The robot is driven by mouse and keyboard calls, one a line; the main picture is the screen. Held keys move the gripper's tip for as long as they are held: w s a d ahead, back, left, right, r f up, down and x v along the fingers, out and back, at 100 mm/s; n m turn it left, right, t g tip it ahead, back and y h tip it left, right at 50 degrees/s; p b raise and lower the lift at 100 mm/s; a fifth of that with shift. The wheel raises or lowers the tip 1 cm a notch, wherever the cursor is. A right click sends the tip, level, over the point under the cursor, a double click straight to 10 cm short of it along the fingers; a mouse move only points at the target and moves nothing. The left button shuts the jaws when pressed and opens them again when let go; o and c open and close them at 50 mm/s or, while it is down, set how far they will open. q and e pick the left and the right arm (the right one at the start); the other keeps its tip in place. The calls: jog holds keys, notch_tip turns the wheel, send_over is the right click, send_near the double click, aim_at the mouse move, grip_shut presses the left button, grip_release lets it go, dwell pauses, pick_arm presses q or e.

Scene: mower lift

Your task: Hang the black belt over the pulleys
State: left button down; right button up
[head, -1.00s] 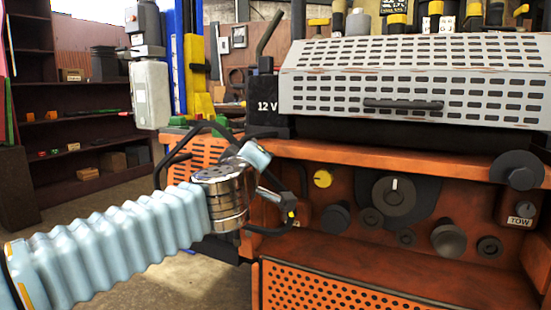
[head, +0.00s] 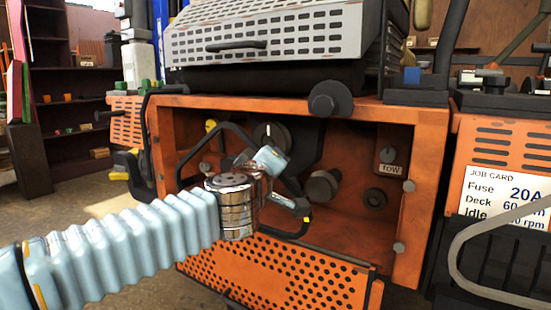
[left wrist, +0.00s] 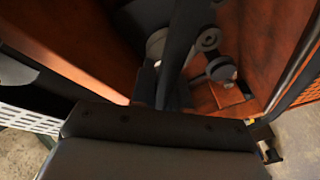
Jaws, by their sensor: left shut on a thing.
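The black belt (head: 226,124) is a loop that hangs from my left gripper (head: 298,206), in front of the open orange bay of the mower. My left gripper is shut on it; the wrist hides part of the loop. Inside the bay are a large round pulley (head: 268,133) on a dark plate and a smaller dark pulley (head: 322,187). The belt is apart from the pulleys as far as I can see. In the left wrist view the belt is a dark strip (left wrist: 183,45) crossing in front of the pulleys (left wrist: 208,39). My right gripper is not in view.
A dark round knob (head: 330,98) sticks out at the bay's top edge. The orange bay frame (head: 420,165) bounds the right side, with a TOW switch (head: 389,160) inside. A perforated orange panel (head: 280,270) lies below. A job card (head: 505,195) is farther right.

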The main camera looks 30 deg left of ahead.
pick_arm(q)
jog(key=b, duration=0.1)
send_near(310, 143)
jog(key=shift+w+a+r, duration=0.15)
jog(key=shift+w+a, duration=0.8)
jog(key=shift+w, duration=0.25)
dwell(0.5)
jog(key=shift+w, duration=0.15)
jog(key=shift+w+d+p, duration=0.15)
jog(key=shift+w+p, duration=1.1)
jog(key=shift+w, duration=0.55)
jog(key=shift+r, duration=0.1)
jog(key=shift+f, duration=0.2)
